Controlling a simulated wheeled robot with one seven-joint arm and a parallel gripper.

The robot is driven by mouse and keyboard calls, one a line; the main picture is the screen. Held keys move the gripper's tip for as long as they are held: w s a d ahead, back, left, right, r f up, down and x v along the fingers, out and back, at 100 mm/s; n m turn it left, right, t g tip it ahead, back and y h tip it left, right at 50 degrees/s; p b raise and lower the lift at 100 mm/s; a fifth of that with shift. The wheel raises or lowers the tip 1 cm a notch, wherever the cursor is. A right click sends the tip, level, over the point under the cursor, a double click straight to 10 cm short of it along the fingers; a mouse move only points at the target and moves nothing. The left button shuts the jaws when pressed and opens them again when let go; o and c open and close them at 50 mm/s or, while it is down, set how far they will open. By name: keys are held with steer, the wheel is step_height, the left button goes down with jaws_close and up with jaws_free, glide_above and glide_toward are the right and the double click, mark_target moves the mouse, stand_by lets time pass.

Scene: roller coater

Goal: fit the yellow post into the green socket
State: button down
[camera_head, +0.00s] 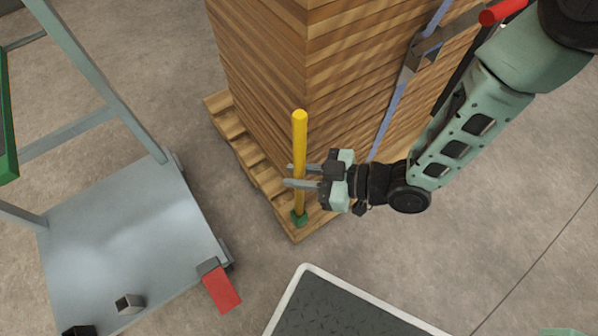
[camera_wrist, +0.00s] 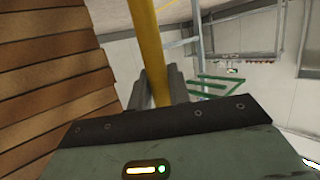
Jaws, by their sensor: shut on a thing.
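The yellow post (camera_head: 299,140) stands near upright at the near corner of the wooden pallet. Its lower end meets the green socket (camera_head: 299,218) at that corner; I cannot tell how deep it sits. My gripper (camera_head: 302,176) comes from the right and is shut on the post around its middle. In the wrist view the yellow post (camera_wrist: 147,50) runs up from between the fingers of my gripper (camera_wrist: 160,88). The socket does not show in the wrist view.
A tall stack of wooden boards (camera_head: 265,50) stands on the pallet (camera_head: 250,165), close behind the post. A grey cart (camera_head: 130,235) with a red pedal (camera_head: 221,289) is at left. A dark mat with a pale rim (camera_head: 340,305) lies in front. Floor at right is clear.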

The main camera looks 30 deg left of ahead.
step_height(320, 180, down, 7)
steer(key=b, duration=0.4)
steer(key=shift+b, duration=0.3)
stand_by(1.8)
steer(key=c, duration=1.2)
jaws_free()
steer(key=shift+r, duration=0.1)
steer(key=shift+d, duration=0.1)
steer(key=p+v, duration=0.5)
steer(key=v, duration=1.2)
steer(key=shift+p, duration=0.3)
steer(key=shift+d+r, duration=0.1)
